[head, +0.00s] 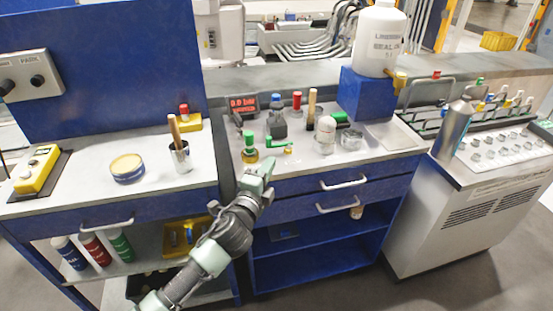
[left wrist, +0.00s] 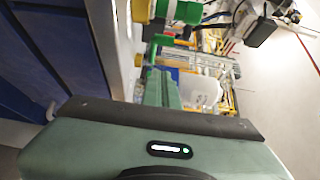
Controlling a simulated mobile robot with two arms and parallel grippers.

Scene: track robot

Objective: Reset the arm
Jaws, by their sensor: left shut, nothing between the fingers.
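My left arm comes in from the bottom of the head view. Its pale green gripper (head: 266,166) is shut and empty, in front of the blue workbench's counter edge, just below a small bottle with a green top (head: 250,154). I cannot tell if they touch. In the left wrist view the shut fingers (left wrist: 162,84) point up the picture, with green and white parts close beyond the tips. My right gripper is in neither view.
A white bottle (head: 325,135) and a large white jug (head: 379,40) on a blue block (head: 364,93) stand on the counter. A pot with a wooden handle (head: 180,157) and a yellow-rimmed tin (head: 127,169) are left. Drawer handles (head: 343,182) stick out below the counter.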

